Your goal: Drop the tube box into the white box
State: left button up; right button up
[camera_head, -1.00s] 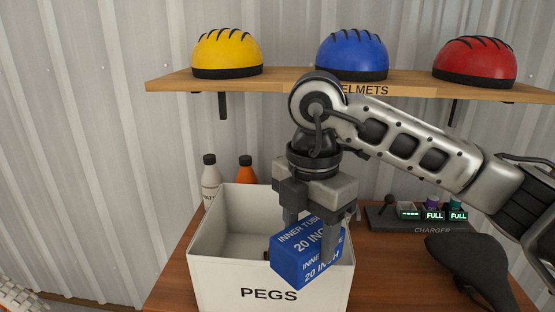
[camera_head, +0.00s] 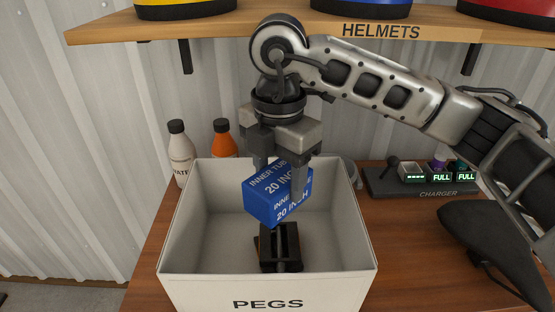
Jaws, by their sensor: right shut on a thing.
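The blue tube box (camera_head: 277,193), lettered "INNER TUBE 20 INCH", is in my right gripper (camera_head: 278,178). The gripper points down and its fingers are shut on the box's sides. The tube box is tilted and hangs over the opening of the white box (camera_head: 268,286), which is labelled "PEGS" and stands on the wooden bench. A dark object (camera_head: 280,248) lies inside the white box, below the tube box, which partly covers the view of it. My left gripper is not in view.
A white bottle (camera_head: 181,158) and an orange bottle (camera_head: 223,140) stand behind the white box. A charger (camera_head: 420,185) and a black saddle (camera_head: 490,240) are on the bench (camera_head: 400,260) at the right.

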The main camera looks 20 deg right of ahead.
aim_at(279, 175)
jog(key=shift+f+b, duration=0.55)
jog(key=shift+f, duration=0.75)
jog(key=o, duration=1.2)
jog(key=shift+c, duration=0.2)
jog(key=shift+r, duration=0.1)
notch_tip(279, 175, up, 16)
